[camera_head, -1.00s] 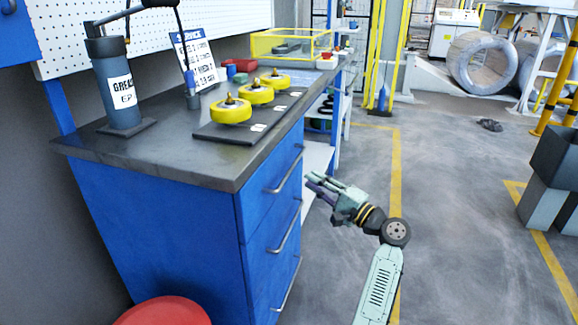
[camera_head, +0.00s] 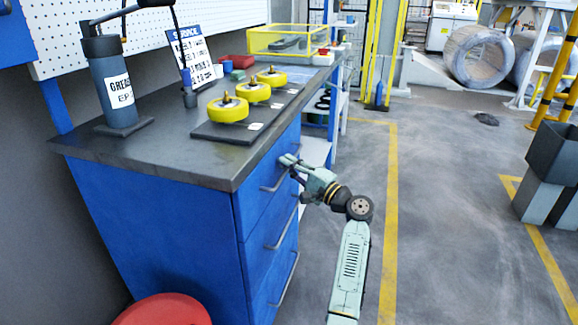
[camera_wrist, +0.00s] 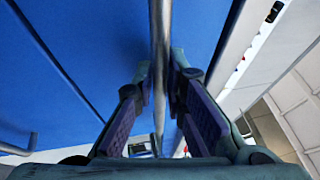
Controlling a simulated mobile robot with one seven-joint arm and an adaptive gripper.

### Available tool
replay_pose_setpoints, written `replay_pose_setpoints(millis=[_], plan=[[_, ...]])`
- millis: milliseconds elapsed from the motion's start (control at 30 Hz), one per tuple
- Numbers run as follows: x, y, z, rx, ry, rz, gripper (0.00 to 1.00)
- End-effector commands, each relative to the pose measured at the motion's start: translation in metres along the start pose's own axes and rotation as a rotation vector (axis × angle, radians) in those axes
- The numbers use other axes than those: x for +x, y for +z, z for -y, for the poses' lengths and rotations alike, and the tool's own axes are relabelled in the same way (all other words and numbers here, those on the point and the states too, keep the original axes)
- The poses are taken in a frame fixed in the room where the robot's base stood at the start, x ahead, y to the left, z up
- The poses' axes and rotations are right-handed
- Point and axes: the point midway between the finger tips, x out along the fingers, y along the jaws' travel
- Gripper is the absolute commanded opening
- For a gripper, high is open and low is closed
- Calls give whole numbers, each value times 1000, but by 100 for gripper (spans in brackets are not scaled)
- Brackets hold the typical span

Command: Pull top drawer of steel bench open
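The steel bench has a blue body (camera_head: 150,230) and a dark top (camera_head: 90,150). Its top drawer (camera_head: 252,205) sits flush with the drawers below. The drawer's bar handle (camera_head: 272,186) is partly hidden by my gripper (camera_head: 287,165) at its far end in the head view. In the wrist view the handle (camera_wrist: 159,40) runs upright between the fingers of my gripper (camera_wrist: 160,75). The fingertips lie close against it on both sides and look shut on it. The drawer's blue front (camera_wrist: 90,60) shows beyond them.
On the bench stand a grease cylinder (camera_head: 113,85), a dark plate (camera_head: 225,133) with yellow wheels, and a yellow-framed box (camera_head: 290,40). A red round object (camera_head: 163,310) is at the bench's near end.

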Motion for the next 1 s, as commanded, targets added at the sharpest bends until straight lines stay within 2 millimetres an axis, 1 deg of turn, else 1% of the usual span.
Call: replay_pose_setpoints(millis=[33, 133, 1000], plan=[[0, 0, 0, 0, 0, 0, 6], [0, 0, 0, 0, 0, 0, 0], [-2, 0, 0, 2, 0, 0, 0]])
